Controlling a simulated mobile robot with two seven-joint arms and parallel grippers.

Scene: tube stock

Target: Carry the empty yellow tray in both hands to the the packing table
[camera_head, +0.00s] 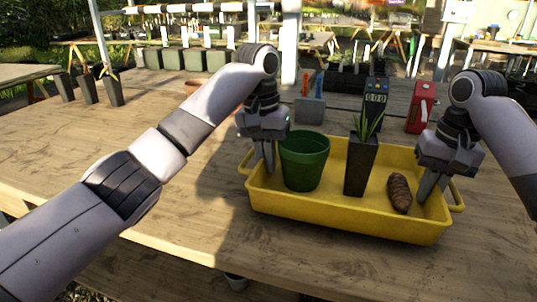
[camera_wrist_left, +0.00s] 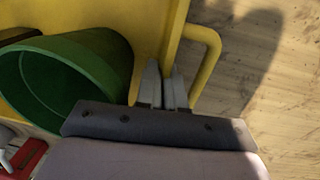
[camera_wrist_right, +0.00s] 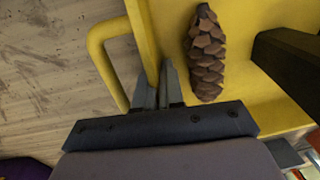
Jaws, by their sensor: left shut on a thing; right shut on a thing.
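The yellow tray (camera_head: 345,225) sits on the wooden table near its front edge, and it is not empty. It holds a green pot (camera_head: 304,162), a tall dark pot with a small plant (camera_head: 360,165) and a brown cone (camera_head: 400,192). My left gripper (camera_head: 268,166) is shut on the tray's left end wall, beside the handle; the left wrist view shows the fingers (camera_wrist_left: 164,88) astride the rim. My right gripper (camera_head: 432,188) is shut on the right end wall; the right wrist view shows its fingers (camera_wrist_right: 158,88) beside the cone. Which table is the packing table, I cannot tell.
Dark pots (camera_head: 88,88) stand at the back left. The wooden table (camera_head: 60,150) is clear at the left.

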